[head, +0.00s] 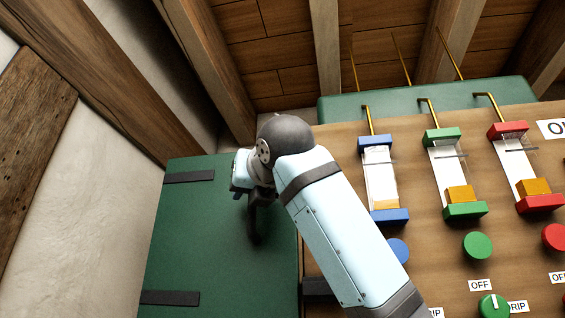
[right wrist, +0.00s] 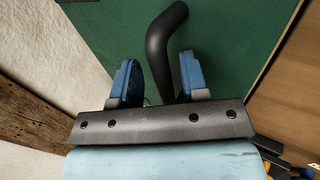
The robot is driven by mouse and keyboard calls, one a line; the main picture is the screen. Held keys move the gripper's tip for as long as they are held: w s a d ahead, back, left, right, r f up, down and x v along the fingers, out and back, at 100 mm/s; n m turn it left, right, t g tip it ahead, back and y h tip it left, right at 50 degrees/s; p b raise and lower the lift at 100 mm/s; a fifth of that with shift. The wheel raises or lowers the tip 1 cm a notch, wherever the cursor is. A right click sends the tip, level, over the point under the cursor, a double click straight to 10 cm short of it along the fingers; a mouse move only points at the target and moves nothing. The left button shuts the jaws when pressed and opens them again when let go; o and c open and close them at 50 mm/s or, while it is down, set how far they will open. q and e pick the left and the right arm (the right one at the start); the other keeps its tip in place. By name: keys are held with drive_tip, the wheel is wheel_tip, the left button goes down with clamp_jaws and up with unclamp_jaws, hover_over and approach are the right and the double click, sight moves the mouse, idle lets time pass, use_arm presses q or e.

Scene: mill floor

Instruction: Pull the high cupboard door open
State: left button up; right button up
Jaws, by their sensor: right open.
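The green cupboard door (head: 195,235) fills the lower left of the head view, with dark strap hinges on its left side. It looks closed beside the wooden panel; I cannot tell whether there is a small gap. Its black bent handle (head: 254,222) is partly hidden by my right gripper (head: 243,190). In the right wrist view the handle (right wrist: 165,45) stands out from the green door (right wrist: 225,35) and reaches down between the two blue fingers. My right gripper (right wrist: 158,80) is open around the handle's end, with clear space on its left. My left gripper is out of view.
To the right, a wooden panel (head: 330,185) carries several coloured sliding gauges, round buttons and knobs. A white plaster wall (head: 100,190) and a wooden beam (head: 30,130) stand close on the left. Wooden posts (head: 325,50) rise behind.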

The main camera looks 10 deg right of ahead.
drive_tip(key=shift+w, duration=0.2)
use_arm(q)
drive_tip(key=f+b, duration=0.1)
drive_tip(key=b, duration=0.1)
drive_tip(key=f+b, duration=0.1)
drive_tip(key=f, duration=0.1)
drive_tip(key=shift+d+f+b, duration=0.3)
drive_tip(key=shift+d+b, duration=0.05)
drive_tip(key=shift+b, duration=0.05)
use_arm(e)
drive_tip(key=v, duration=1)
drive_tip(key=shift+s+d, duration=0.25)
drive_tip(key=shift+d, duration=0.05)
drive_tip(key=shift+a, duration=0.1)
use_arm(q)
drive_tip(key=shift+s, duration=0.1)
